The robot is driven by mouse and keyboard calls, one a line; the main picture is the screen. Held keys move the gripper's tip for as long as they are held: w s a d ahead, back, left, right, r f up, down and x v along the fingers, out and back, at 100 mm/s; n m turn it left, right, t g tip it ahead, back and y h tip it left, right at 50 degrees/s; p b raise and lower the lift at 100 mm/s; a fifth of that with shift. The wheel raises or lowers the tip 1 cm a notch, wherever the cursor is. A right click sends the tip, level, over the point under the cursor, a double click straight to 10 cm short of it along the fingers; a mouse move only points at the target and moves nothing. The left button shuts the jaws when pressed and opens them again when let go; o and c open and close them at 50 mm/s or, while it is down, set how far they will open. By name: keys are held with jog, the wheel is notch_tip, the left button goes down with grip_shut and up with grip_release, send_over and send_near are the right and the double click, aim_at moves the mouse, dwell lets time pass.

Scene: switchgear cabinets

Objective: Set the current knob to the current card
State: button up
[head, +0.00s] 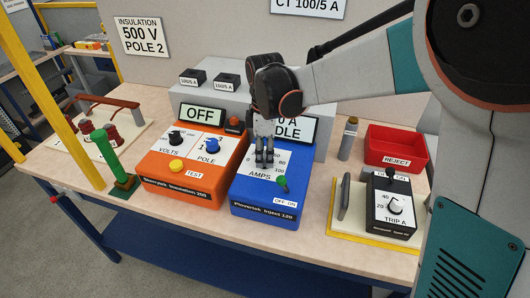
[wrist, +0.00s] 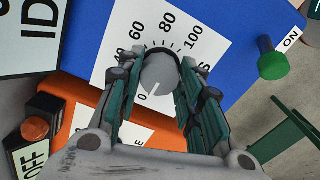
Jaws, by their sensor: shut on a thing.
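The blue injector box (head: 268,204) has a white AMPS dial and a grey current knob (wrist: 158,75). My gripper (head: 264,163) points down over this dial, and in the wrist view its fingers (wrist: 160,80) are shut on the knob from both sides. A short pale mark on the knob points toward the bottom of the wrist view. A card reading CT 100/5 A (head: 309,7) is on the back panel, cut by the top edge. I cannot tell whether this is the current card.
The injector's display (head: 297,131) is partly hidden by my gripper. A green-capped ON/OFF switch (head: 282,182) stands close by. An orange insulation tester (head: 195,165) is to the left, a trip unit (head: 392,208) and red REJECT bin (head: 396,147) to the right. Another card (head: 142,36) reads INSULATION 500 V POLE 2.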

jog(key=shift+m, duration=0.3)
jog(key=m+p, duration=0.1)
jog(key=m, duration=0.3)
jog(key=shift+m, duration=0.3)
jog(key=m+p, duration=0.1)
jog(key=m, duration=0.3)
jog(key=shift+m, duration=0.3)
jog(key=m, duration=0.9)
jog(key=shift+m+p, duration=0.3)
jog(key=shift+p, duration=0.1)
jog(key=o, duration=1.1)
jog(key=shift+c, duration=0.2)
